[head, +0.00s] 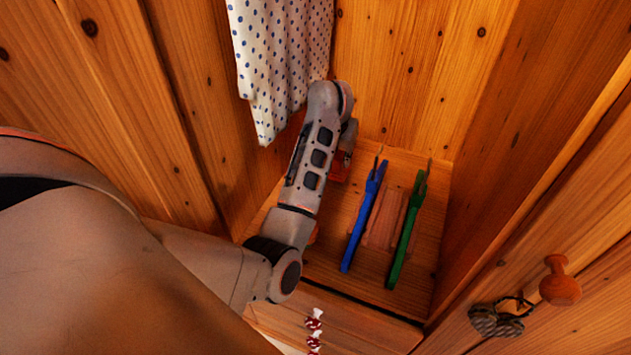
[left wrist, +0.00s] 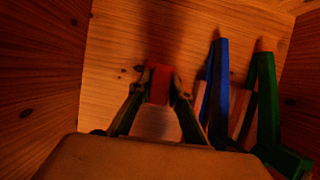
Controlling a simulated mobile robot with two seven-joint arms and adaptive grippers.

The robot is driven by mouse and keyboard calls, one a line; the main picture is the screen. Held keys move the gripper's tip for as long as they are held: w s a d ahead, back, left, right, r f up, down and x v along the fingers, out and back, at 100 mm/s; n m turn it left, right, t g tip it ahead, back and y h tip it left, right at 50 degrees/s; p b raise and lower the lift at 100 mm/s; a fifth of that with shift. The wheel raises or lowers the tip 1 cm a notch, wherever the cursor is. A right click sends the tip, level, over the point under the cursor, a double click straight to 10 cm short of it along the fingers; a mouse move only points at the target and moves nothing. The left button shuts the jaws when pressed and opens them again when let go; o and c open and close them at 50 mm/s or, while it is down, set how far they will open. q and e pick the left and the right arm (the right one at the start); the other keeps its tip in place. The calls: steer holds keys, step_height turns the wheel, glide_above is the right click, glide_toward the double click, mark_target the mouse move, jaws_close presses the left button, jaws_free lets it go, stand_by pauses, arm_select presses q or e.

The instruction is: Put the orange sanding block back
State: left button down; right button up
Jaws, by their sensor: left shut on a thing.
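The orange sanding block (left wrist: 159,85) is between the two fingertips of my left gripper (left wrist: 158,78) in the left wrist view, and they are shut on it. In the head view the block (head: 339,168) shows as a small red-orange patch below my left gripper (head: 346,150), partly hidden by the arm. It is over the wooden floor of a compartment, left of a blue tool. I cannot tell whether it touches the floor. My right gripper is not in view.
A blue tool (head: 364,215) and a green tool (head: 407,230) lie right of the block, with reddish wooden pieces (head: 383,220) between them. Wooden walls enclose the compartment. A dotted cloth (head: 283,60) hangs at the back left. A round knob (head: 559,281) is at right.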

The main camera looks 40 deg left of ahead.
arm_select(q)
steer(key=s, duration=0.2)
steer(key=s+a, duration=0.1)
steer(key=s, duration=0.2)
steer(key=s+p, duration=0.1)
steer(key=s, duration=0.2)
steer(key=shift+a, duration=0.15)
steer(key=shift+s, duration=0.15)
step_height(320, 180, down, 3)
steer(key=shift+s+f+b, duration=0.1)
steer(key=shift+f+b, duration=0.1)
steer(key=shift+b, duration=0.45)
steer(key=shift+f, duration=0.3)
steer(key=shift+r, duration=0.2)
steer(key=shift+f, duration=0.15)
steer(key=c, duration=1.8)
jaws_free()
steer(key=shift+c, duration=0.2)
